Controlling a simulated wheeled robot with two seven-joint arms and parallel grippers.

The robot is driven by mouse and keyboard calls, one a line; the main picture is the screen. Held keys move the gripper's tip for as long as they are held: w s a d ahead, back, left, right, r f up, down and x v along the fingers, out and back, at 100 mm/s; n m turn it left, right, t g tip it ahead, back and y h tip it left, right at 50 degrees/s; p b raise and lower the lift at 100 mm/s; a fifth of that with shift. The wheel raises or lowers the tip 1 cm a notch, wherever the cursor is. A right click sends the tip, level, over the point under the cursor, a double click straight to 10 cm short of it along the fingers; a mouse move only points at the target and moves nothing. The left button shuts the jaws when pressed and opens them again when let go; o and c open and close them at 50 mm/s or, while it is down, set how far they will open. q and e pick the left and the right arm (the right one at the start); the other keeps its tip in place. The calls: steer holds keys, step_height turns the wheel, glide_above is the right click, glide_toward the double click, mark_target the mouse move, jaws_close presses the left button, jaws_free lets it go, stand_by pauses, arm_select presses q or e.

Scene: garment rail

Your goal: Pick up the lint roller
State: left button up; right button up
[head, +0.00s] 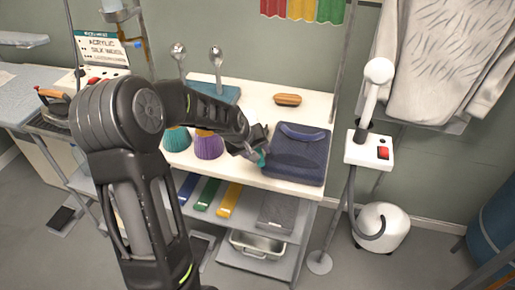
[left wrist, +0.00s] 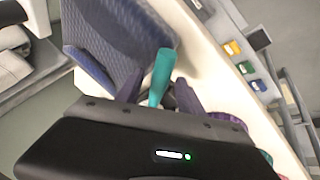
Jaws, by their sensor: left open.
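A teal handle (head: 262,158), which looks like that of the lint roller, is at the front of the white table beside the dark blue folded item. In the left wrist view the teal handle (left wrist: 161,72) lies between my two finger tips. My left gripper (head: 254,146) is open, low over the table, with one finger on each side of the handle (left wrist: 153,88). I cannot tell whether the fingers touch it. The roller's other end is hidden by the gripper. My right gripper is not in view.
The dark blue folded item (head: 296,168) is right beside the gripper. Purple (head: 208,147) and teal (head: 177,139) cup-shaped things stand to the left. An orange-brown brush (head: 288,99) lies further back. A steamer (head: 382,228) and metal pole (head: 334,215) stand right of the table.

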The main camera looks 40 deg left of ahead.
arm_select(q)
steer(key=shift+c, duration=0.2)
stand_by(0.3)
jaws_close()
stand_by(0.5)
